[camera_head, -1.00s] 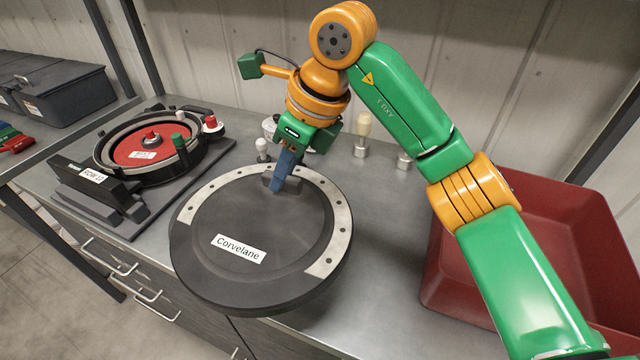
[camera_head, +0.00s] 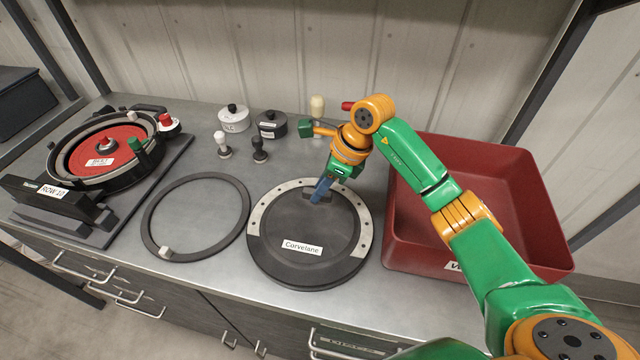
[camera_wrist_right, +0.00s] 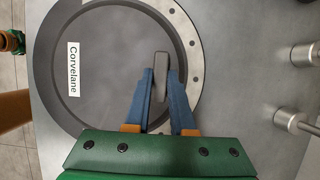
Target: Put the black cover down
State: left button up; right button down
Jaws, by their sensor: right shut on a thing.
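The black cover (camera_head: 310,225) is a round dark disc with a light metal arc on its rim and a "Corvelane" label. In the head view it is level, at or just above the bench between the thin black ring and the red bin; I cannot tell whether it touches the bench. My right gripper (camera_head: 318,194) is shut on the cover's raised handle near its far edge. In the right wrist view the blue fingers (camera_wrist_right: 160,88) pinch the grey handle (camera_wrist_right: 160,75) of the cover (camera_wrist_right: 110,60).
The seed meter (camera_head: 105,148) with a red disc stands on a dark base at the left. A thin black ring (camera_head: 151,205) lies just left of the cover. The red bin (camera_head: 480,258) is at the right. Small knobs and two lidded pots (camera_head: 233,118) stand behind.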

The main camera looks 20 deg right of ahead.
jog(key=c, duration=1.2)
grip_release()
jog(key=o, duration=0.4)
jog(key=shift+s, duration=0.1)
jog(key=shift+o, duration=0.2)
jog(key=shift+r, duration=0.15)
jog(key=b+v, duration=0.1)
jog(key=v, duration=1.1)
